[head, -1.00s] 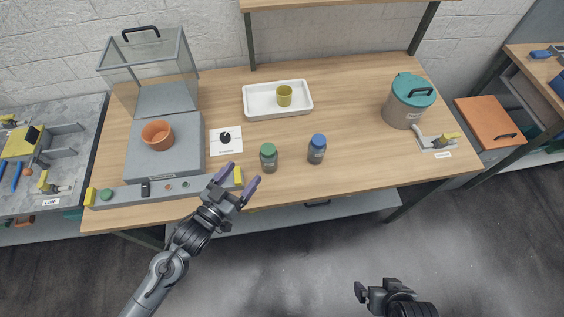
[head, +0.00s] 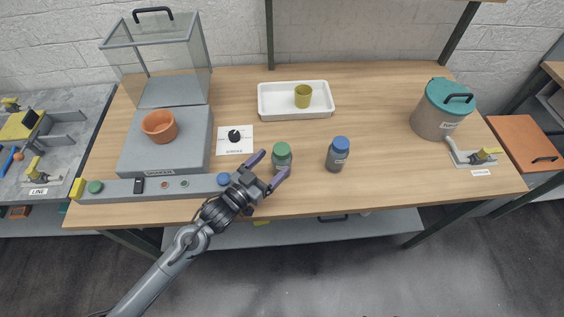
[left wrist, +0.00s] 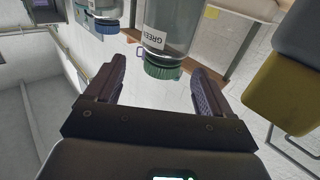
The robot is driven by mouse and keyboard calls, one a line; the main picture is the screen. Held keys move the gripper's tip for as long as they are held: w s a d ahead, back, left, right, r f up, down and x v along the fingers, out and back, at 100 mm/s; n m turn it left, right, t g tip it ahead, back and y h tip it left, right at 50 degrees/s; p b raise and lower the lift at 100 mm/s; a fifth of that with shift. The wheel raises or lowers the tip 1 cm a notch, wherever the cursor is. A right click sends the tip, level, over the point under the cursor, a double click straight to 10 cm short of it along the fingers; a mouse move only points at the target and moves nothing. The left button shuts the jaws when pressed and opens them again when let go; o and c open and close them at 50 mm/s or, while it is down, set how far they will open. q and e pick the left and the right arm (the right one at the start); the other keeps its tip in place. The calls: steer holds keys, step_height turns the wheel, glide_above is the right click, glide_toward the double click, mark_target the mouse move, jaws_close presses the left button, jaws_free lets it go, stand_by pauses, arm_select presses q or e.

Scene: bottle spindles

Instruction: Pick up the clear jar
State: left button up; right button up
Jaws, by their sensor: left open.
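A see-through grey jar with a green lid (head: 282,157) stands upright near the table's front edge. In the left wrist view this green-lidded jar (left wrist: 168,40) appears upside down, with a label reading GREEN. A similar jar with a blue lid (head: 338,154) stands to its right. It also shows in the left wrist view (left wrist: 106,12), partly cut off. My left gripper (head: 268,168) is open and empty, close in front of the green-lidded jar, with its fingers pointing at it. I cannot tell whether they touch. My right gripper is not in view.
A white tray (head: 268,106) with a yellow cup (head: 303,96) stands behind the jars. A grey block with an orange pot (head: 159,126) and a glass case (head: 150,65) are left. A lidded pot (head: 434,120) stands right. A control bar (head: 120,189) runs along the front left.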

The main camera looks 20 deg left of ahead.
mark_target(276, 157)
arm_select(q)
steer(key=shift+x, duration=2.85)
steer(key=shift+a+r, duration=0.15)
jaws_close()
steer(key=shift+r, duration=0.1)
